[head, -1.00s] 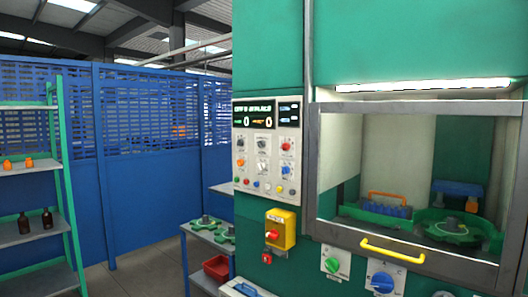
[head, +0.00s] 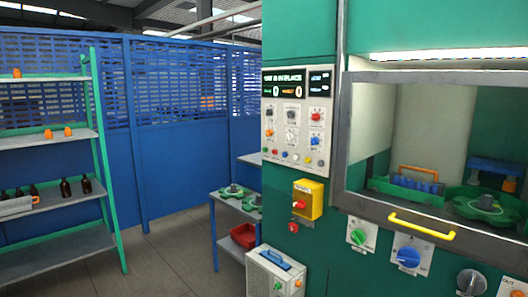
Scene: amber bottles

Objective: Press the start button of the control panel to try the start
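The control panel (head: 297,150) is a pale plate on the green machine, right of centre. Its dark display (head: 284,88) shows a line of text, only partly legible, above zeros. Below are several knobs and a bottom row of small coloured buttons (head: 291,155). Their labels are too small to read, so I cannot tell which is the start button. A yellow box with a red button (head: 299,204) is mounted below the panel. A green knob (head: 357,237) and a blue knob (head: 408,257) sit under the window. Neither of my grippers is in view.
The machine's framed window has a yellow handle (head: 421,227); inside are a blue-filled rack and green fixtures. A grey case (head: 275,274) stands at the machine's foot. A small table (head: 232,206) stands left of it. A green-framed shelf (head: 50,214) holds brown bottles. Floor between is clear.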

